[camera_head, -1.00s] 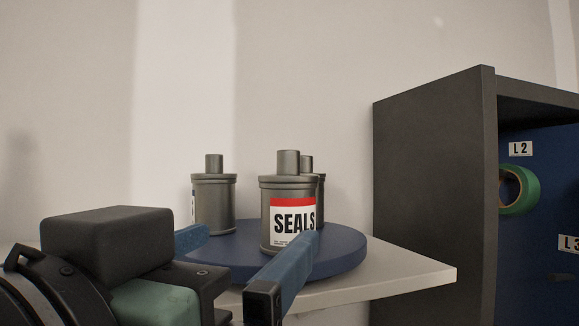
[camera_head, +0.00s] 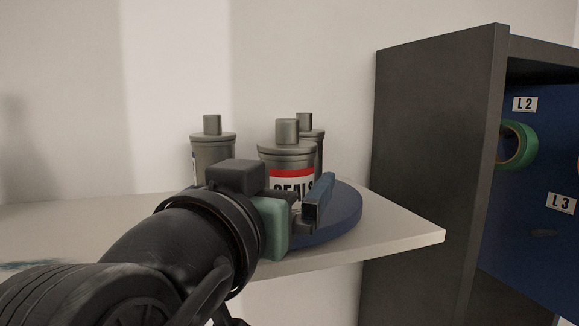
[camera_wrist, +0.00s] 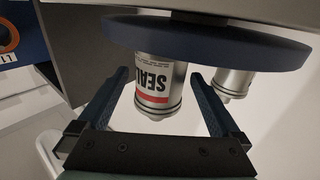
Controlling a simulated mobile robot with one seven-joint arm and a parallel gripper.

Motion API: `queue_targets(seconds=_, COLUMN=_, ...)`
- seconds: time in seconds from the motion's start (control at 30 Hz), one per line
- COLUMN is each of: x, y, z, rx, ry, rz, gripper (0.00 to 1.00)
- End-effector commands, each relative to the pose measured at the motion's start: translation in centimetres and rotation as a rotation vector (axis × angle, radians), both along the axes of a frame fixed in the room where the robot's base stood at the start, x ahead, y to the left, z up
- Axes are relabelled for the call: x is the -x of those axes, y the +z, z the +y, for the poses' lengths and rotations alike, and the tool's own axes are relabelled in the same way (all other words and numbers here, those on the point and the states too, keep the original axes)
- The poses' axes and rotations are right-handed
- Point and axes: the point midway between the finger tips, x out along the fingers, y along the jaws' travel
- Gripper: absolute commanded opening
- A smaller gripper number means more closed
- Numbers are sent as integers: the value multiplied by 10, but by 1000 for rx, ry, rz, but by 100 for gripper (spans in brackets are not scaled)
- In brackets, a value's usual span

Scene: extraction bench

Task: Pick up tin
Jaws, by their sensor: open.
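A grey metal tin (camera_head: 288,163) with a red-and-white SEALS label stands upright on a round blue turntable (camera_head: 347,212). My gripper (camera_head: 296,199) is open at the tin's front, hiding its lower part in the head view. In the wrist view, where the scene appears upside down, the SEALS tin (camera_wrist: 153,78) shows between the two blue fingers of my gripper (camera_wrist: 159,82). A gap shows on each side of it. I cannot tell how far the fingers reach around it.
Two more grey tins stand on the turntable, one at the left (camera_head: 212,152) and one behind right (camera_head: 313,137). The turntable rests on a pale shelf (camera_head: 405,232). A dark cabinet (camera_head: 425,150) with a green tape roll (camera_head: 517,146) stands at the right.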

Motion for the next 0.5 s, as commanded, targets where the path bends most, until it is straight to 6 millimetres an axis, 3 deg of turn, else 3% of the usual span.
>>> queue_targets(seconds=0.13, x=-17, y=2, z=-6, rx=1, ry=0, rz=1, gripper=100)
queue_targets(seconds=0.4, x=-20, y=0, z=-6, rx=-1, ry=1, rz=0, gripper=100)
queue_targets(seconds=0.5, x=-20, y=0, z=-6, rx=0, ry=1, rz=-1, gripper=84)
